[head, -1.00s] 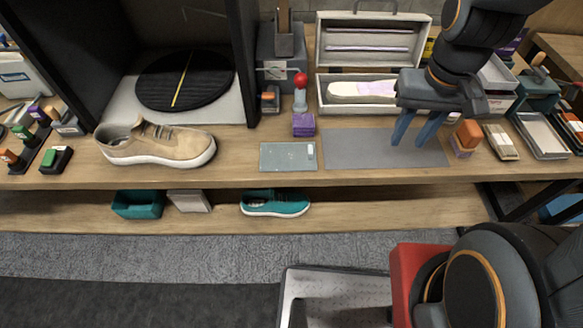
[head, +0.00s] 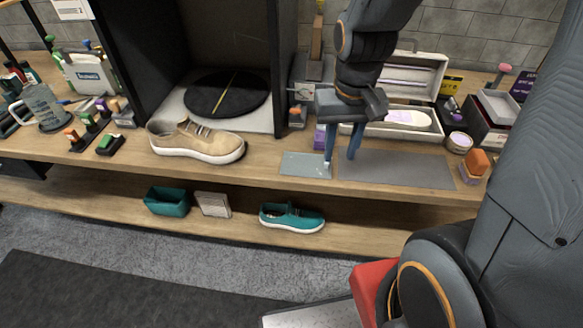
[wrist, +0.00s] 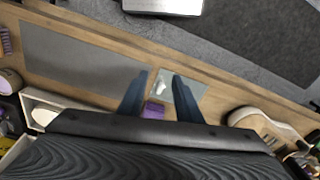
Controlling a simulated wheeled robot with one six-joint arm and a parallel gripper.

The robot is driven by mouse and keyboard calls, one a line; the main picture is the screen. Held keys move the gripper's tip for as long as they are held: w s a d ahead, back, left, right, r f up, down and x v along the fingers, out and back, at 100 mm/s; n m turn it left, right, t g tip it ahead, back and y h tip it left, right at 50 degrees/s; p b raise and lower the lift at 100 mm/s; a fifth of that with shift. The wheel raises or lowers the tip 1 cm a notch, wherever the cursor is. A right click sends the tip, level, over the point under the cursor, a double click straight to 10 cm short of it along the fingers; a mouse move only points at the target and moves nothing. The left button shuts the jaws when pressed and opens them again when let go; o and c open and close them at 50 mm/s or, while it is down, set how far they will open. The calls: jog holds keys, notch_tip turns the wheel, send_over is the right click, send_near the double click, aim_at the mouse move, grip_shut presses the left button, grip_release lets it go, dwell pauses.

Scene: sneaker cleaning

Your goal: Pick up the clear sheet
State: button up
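The clear sheet (head: 303,166) is a thin, pale grey-green rectangle lying flat on the bench top, left of a grey mat (head: 397,169). My gripper (head: 340,157) points down, open and empty, near the sheet's right end. In the wrist view the fingers (wrist: 160,75) stand apart, with part of the sheet (wrist: 190,88) showing between and beside them. A small whitish patch shows at the sheet's end. The height of the fingertips above the bench is hard to tell.
A tan sneaker (head: 198,141) stands left of the sheet, by a dark turntable (head: 226,93). A purple block (head: 319,137) sits close behind the sheet. An open case (head: 407,118) is behind the mat. A teal shoe (head: 291,217) is on the lower shelf.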

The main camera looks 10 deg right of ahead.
aim_at(307, 162)
jog(key=w+m, duration=0.1)
jog(key=w, duration=0.2)
jog(key=w+m+p, duration=0.1)
jog(key=w, duration=0.2)
jog(key=shift+f+g, duration=0.1)
jog(key=shift+g, duration=0.3)
jog(key=shift+w+f, duration=0.15)
jog(key=shift+w, duration=0.1)
jog(key=shift+m, duration=0.3)
jog(key=shift+a+f+p, duration=0.15)
jog(key=shift+f+p, duration=1.05)
jog(key=shift+f, duration=2.65)
grip_shut()
